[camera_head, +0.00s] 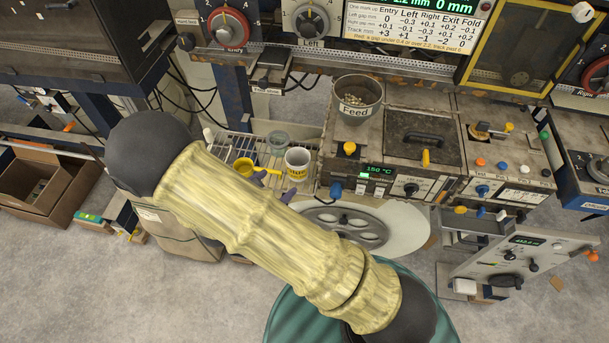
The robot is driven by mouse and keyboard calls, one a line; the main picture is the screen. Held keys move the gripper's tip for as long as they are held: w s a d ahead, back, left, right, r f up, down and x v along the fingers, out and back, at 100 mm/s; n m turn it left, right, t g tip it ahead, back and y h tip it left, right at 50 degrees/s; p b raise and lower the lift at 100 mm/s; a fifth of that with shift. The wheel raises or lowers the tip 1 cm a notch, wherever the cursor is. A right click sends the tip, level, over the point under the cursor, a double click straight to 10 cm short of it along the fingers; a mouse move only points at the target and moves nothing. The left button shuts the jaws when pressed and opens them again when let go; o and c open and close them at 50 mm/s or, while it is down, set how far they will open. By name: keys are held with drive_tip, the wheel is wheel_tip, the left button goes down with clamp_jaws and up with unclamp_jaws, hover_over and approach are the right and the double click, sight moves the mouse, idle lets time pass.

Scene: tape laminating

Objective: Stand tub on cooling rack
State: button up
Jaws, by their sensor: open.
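A white tub (298,162) stands upright at the right end of a wire rack (227,143), which seems to be the cooling rack. Whether the tub rests on the rack or just beside it, I cannot tell. My gripper (275,186) shows only as two purplish-grey fingertips past the edge of my yellow-sleeved arm. The fingertips are apart with nothing seen between them, just in front and left of the tub. My arm hides the rest of the gripper and the rack's near side.
A yellow cup (243,167) with a handle and a translucent greyish container (278,140) stand on the rack near the tub. The machine with the Feed bucket (357,100) rises close on the right. A large round wheel (345,226) lies below. Cables hang behind the rack.

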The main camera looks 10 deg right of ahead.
drive_tip(key=s+d+r+m+g+y, duration=0.1)
drive_tip(key=s+d+r+m+g, duration=0.2)
drive_tip(key=d+m+g, duration=0.25)
drive_tip(key=s+d+r+m+g, duration=0.2)
drive_tip(key=s+d+m+g, duration=0.15)
drive_tip(key=d+m, duration=0.3)
drive_tip(key=s+d+r+m+t+y, duration=0.1)
drive_tip(key=s+d+r+m+y, duration=0.1)
drive_tip(key=r+m+y, duration=0.6)
drive_tip(key=d+r+m, duration=0.1)
drive_tip(key=m, duration=0.6)
drive_tip(key=shift+d+t, duration=0.15)
drive_tip(key=shift+t, duration=0.25)
